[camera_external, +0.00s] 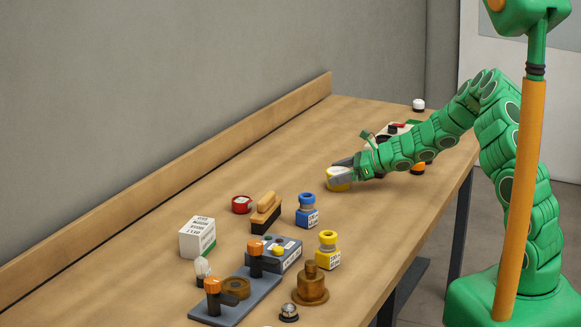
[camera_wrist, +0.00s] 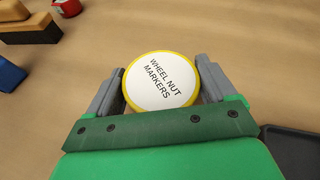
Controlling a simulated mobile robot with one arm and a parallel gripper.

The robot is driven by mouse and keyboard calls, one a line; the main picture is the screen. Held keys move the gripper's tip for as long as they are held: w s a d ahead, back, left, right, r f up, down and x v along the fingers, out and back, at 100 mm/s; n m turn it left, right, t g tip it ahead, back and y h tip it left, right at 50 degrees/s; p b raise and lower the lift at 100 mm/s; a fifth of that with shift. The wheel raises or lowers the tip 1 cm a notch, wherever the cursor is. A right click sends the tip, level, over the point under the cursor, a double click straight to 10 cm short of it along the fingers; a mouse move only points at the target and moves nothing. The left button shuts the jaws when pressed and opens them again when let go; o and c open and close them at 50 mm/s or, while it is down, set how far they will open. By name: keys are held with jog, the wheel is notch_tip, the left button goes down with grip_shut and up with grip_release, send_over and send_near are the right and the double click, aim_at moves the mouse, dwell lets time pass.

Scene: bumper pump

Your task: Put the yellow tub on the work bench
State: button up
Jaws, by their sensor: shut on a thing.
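The yellow tub (camera_external: 339,180) is in my gripper, low over the wooden work bench (camera_external: 140,235) or touching it; I cannot tell which. In the wrist view the tub (camera_wrist: 160,80) shows a round white lid with a yellow rim, marked "WHEEL NUT MARKERS". My gripper (camera_wrist: 160,82) has one grey finger on each side of the tub and is shut on it. In the external view my gripper (camera_external: 344,174) reaches in from the right and partly hides the tub. The underside of the tub is hidden.
A red tin (camera_external: 242,204), a brush (camera_external: 265,211), a blue bottle (camera_external: 307,211) and a yellow bottle (camera_external: 327,250) stand nearer the camera. A white box (camera_external: 198,238) is at the left. A dark tray (camera_wrist: 292,150) lies beside my gripper. Bench around the tub is mostly clear.

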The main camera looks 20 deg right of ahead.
jog(key=o, duration=0.9)
jog(key=shift+o, duration=0.2)
jog(key=shift+d+r, duration=0.1)
jog(key=shift+r, duration=0.1)
jog(key=shift+v, duration=5.9)
jog(key=shift+r, duration=0.1)
